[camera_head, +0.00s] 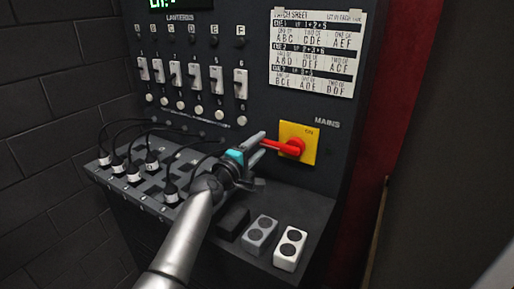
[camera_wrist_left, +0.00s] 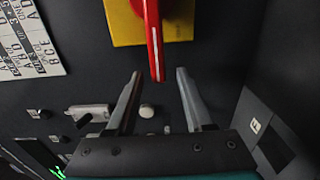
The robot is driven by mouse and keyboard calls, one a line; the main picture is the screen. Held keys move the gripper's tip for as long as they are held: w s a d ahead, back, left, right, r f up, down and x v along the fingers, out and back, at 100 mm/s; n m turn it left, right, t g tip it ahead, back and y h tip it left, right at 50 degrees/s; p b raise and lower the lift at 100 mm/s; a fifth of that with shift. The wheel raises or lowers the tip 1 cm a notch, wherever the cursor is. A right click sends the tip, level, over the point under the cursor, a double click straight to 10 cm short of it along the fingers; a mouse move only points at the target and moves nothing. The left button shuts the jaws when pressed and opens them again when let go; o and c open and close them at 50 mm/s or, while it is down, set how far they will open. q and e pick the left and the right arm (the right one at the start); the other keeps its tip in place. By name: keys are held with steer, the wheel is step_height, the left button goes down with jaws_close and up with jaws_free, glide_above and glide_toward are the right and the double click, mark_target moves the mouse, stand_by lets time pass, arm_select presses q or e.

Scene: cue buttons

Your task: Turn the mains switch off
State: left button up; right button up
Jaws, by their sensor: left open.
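The mains switch is a yellow plate (camera_head: 311,132) with a red handle (camera_head: 291,147) on the dark panel, below the MAINS label. The handle points left in the head view, and "ON" is printed near the plate's top right. In the left wrist view the red handle (camera_wrist_left: 153,40) reaches down from the yellow plate (camera_wrist_left: 122,30), its end between the fingertips. My left gripper (camera_head: 261,147) is open, with one finger on each side of the handle's end. It also shows in the left wrist view (camera_wrist_left: 158,76), with gaps beside the handle. My right gripper is not in view.
A row of lever switches (camera_head: 191,77) and a patch sheet (camera_head: 314,55) are above. Several black plugs with cables (camera_head: 133,173) stand on the lower ledge, left of my arm. Blocks with two round dark spots (camera_head: 290,249) sit on the ledge at right. A brick wall is at left.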

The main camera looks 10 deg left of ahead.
arm_select(q)
steer(key=shift+s, duration=0.1)
steer(key=p+v, duration=0.2)
steer(key=v, duration=1.3)
steer(key=shift+p, duration=0.3)
